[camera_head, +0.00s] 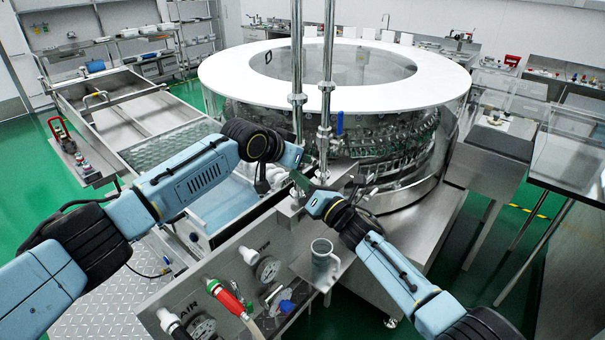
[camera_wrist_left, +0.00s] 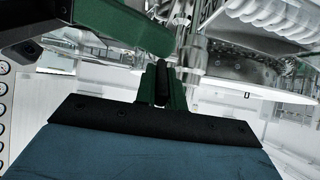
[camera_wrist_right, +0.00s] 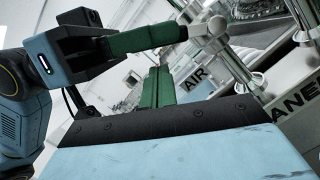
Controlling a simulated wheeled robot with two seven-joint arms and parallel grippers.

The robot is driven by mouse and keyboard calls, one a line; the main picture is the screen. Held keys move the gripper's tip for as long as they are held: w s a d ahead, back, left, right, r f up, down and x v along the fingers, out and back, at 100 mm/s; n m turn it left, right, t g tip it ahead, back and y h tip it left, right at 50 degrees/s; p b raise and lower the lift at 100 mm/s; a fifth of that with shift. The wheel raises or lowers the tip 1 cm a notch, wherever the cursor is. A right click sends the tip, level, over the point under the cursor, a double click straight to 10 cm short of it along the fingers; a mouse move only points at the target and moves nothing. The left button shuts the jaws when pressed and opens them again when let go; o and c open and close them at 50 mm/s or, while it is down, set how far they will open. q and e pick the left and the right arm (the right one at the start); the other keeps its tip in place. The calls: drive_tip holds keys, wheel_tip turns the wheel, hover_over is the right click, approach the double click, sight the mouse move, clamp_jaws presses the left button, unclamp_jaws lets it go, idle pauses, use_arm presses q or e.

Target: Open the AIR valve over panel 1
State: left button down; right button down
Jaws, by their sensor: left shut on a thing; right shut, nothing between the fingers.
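My left gripper (camera_head: 299,178) comes in from the left, low beside the two vertical steel pipes. In the right wrist view its green fingertips (camera_wrist_right: 190,32) are at a pale grey valve fitting (camera_wrist_right: 212,28), next to the black AIR label (camera_wrist_right: 196,77). They are shut on what looks like the AIR valve handle; the fingers mostly hide it. In the left wrist view a dark piece shows at its fingers (camera_wrist_left: 162,85). My right gripper (camera_head: 314,196) is shut and empty, close to the left one; its green fingers (camera_wrist_right: 158,86) stand upright in its own wrist view. How far the valve is turned cannot be told.
A blue-handled valve (camera_head: 339,124) is on the right pipe. A grey mug-like vessel (camera_head: 323,258) stands on a small shelf. A red-handled hose (camera_head: 226,297) and gauges are on the front panel. The round washer (camera_head: 335,98) stands behind. The two grippers leave little room between them.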

use_arm(q)
drive_tip(key=shift+f, duration=0.15)
use_arm(e)
drive_tip(key=shift+w+d+r, duration=0.25)
drive_tip(key=shift+w+r, duration=0.05)
drive_tip(key=shift+r, duration=0.3)
